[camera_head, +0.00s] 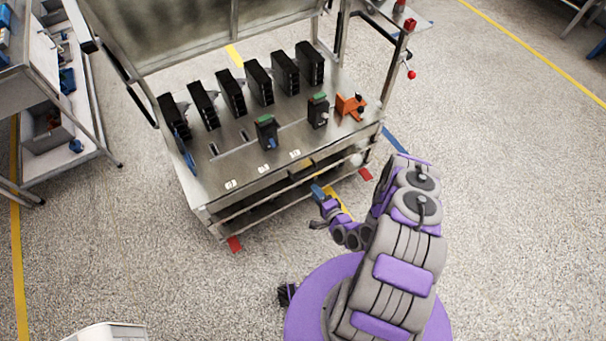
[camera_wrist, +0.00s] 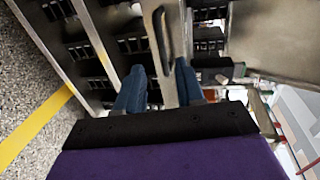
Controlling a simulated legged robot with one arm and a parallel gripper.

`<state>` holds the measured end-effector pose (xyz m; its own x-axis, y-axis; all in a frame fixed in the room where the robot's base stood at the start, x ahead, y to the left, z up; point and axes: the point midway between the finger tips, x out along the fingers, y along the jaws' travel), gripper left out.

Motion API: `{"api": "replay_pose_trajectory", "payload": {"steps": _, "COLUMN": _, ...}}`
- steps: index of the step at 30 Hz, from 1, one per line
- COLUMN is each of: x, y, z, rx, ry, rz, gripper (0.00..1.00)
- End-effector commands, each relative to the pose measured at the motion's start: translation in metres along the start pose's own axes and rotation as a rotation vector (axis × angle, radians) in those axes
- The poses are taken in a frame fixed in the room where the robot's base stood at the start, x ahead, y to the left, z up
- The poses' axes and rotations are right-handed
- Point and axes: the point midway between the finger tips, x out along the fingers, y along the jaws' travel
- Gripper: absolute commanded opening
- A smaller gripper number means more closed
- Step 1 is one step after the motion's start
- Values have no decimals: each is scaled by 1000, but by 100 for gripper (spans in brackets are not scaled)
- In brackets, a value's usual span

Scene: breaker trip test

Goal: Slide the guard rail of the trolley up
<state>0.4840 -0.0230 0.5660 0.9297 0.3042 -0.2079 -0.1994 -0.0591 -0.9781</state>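The metal trolley (camera_head: 225,170) stands in front of me. A rail along its front edge carries a dark handle (camera_head: 301,168); I take this to be the guard rail. In the wrist view the black handle (camera_wrist: 161,38) is a long bar on a bare metal strip, just beyond and between my fingertips. My gripper (camera_head: 319,193) is just in front of the trolley's front edge, near the handle. In the wrist view my gripper (camera_wrist: 158,72) shows two blue fingers spread apart with nothing held between them. Contact with the handle is not visible.
Several black breakers (camera_head: 232,92) stand in a row on the trolley top. An orange bracket (camera_head: 348,106) stands at its right. A post with a red knob (camera_head: 411,75) rises at the right end. A shelf unit (camera_head: 45,70) is at left. Floor in front is clear.

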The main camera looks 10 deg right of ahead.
Motion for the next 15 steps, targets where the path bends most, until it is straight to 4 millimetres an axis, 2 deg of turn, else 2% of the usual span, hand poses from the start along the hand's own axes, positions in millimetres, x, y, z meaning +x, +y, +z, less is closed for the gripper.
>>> {"api": "replay_pose_trajectory", "payload": {"steps": 1, "x": 11, "y": 0, "z": 0, "rx": -6, "ry": -4, "rz": -2, "gripper": 38}}
{"api": "replay_pose_trajectory", "payload": {"steps": 9, "x": 64, "y": 0, "z": -1, "rx": -4, "ry": 0, "rz": -6, "gripper": 38}}
{"api": "replay_pose_trajectory", "payload": {"steps": 15, "x": 95, "y": 1, "z": -1, "rx": -2, "ry": 0, "rz": -2, "gripper": 38}}
